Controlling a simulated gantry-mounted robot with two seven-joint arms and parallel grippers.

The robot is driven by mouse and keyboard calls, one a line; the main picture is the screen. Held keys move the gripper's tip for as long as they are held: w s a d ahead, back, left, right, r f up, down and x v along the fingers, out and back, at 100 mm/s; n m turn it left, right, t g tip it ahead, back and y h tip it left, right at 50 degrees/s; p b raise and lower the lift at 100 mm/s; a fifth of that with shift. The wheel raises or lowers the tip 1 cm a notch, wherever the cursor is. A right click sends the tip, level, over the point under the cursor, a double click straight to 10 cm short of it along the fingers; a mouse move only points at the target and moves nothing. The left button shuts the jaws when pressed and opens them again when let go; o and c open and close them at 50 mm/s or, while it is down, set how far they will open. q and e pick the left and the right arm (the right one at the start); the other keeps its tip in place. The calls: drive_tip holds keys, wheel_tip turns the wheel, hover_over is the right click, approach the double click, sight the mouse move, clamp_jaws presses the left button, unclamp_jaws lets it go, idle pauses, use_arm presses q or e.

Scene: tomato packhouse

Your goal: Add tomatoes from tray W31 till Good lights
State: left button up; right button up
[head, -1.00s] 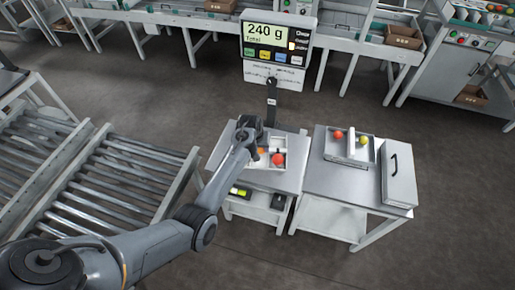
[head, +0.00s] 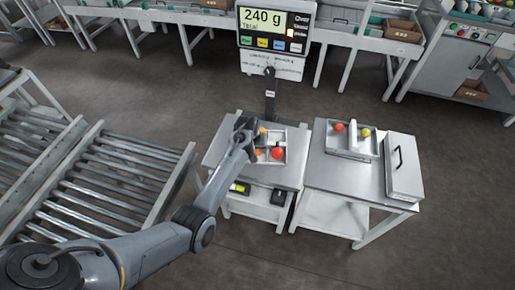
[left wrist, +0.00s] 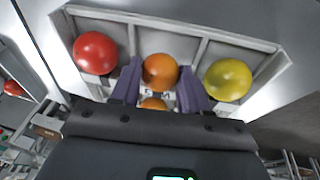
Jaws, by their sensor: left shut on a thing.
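A sectioned white tray (head: 285,160) stands on the left table, below the scale display (head: 266,22) reading 240 g. An amber lamp glows beside its status words; which word it marks is unclear. My left gripper (left wrist: 160,78) is over this tray, its fingers on both sides of an orange tomato (left wrist: 160,72). A red tomato (left wrist: 95,52) and a yellow tomato (left wrist: 228,79) sit in the side compartments. A second orange tomato (left wrist: 153,103) is partly hidden by my gripper. The right table's tray (head: 350,153) holds a red and a yellow tomato. No W31 label is legible.
A grey case (head: 403,165) with a handle lies right of the right tray. The scale post (head: 270,95) stands behind the left table. A roller conveyor (head: 120,175) is at left. Bare floor lies in front of the tables.

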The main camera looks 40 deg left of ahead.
idle(0.6)
use_arm(q)
drive_tip(key=shift+f, duration=0.4)
idle(0.3)
drive_tip(key=o, duration=0.8)
drive_tip(key=shift+c, duration=1.3)
drive_tip(key=shift+r, duration=0.1)
